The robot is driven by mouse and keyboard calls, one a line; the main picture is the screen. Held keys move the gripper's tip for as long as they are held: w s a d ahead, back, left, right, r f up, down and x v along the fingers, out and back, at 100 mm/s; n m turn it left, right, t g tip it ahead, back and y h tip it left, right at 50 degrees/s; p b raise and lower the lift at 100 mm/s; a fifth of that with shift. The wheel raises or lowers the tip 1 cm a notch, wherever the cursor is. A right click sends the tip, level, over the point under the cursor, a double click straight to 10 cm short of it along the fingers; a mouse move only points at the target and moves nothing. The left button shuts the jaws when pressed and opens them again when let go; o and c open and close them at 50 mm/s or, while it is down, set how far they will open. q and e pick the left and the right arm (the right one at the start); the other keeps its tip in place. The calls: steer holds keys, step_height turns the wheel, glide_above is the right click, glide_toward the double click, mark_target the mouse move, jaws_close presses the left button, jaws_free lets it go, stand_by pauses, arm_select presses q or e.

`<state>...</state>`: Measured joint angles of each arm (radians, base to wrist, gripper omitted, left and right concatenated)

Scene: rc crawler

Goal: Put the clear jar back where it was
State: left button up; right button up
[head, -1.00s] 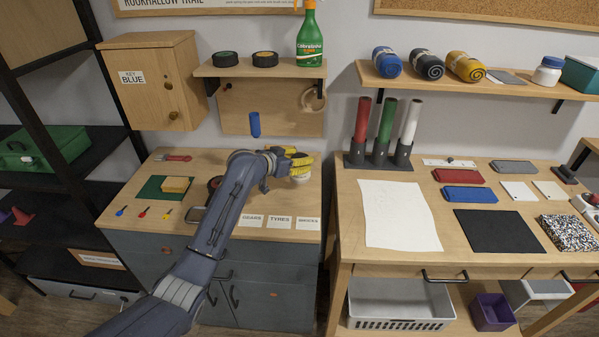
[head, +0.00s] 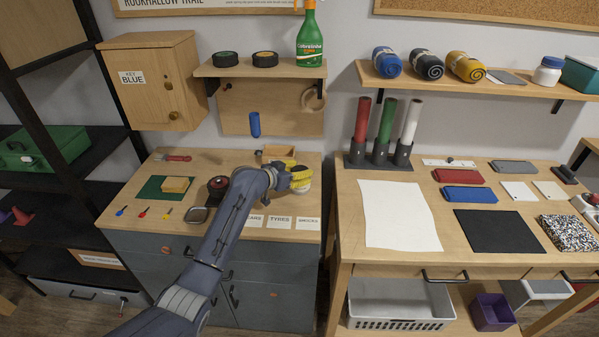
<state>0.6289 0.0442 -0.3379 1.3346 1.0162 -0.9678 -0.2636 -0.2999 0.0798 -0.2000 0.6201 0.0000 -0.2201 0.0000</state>
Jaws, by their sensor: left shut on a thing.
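My left gripper (head: 290,178), with yellow fingers, is over the right part of the left workbench. It is shut on a pale, rounded thing (head: 302,187), which seems to be the clear jar. The fingers hide most of it, and I cannot tell whether its base touches the bench top. It is behind the row of white label cards (head: 279,222). My right gripper is not in view.
A small wooden box (head: 278,150) stands behind the gripper. A dark round thing with red (head: 218,186) and a dark metal tray (head: 196,215) lie left of my forearm. A green mat (head: 152,190) holds a yellow block. A shelf (head: 262,71) overhangs the bench back.

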arm_select(q)
steer(key=o, duration=1.2)
steer(key=shift+r, duration=0.1)
steer(key=v, duration=1.2)
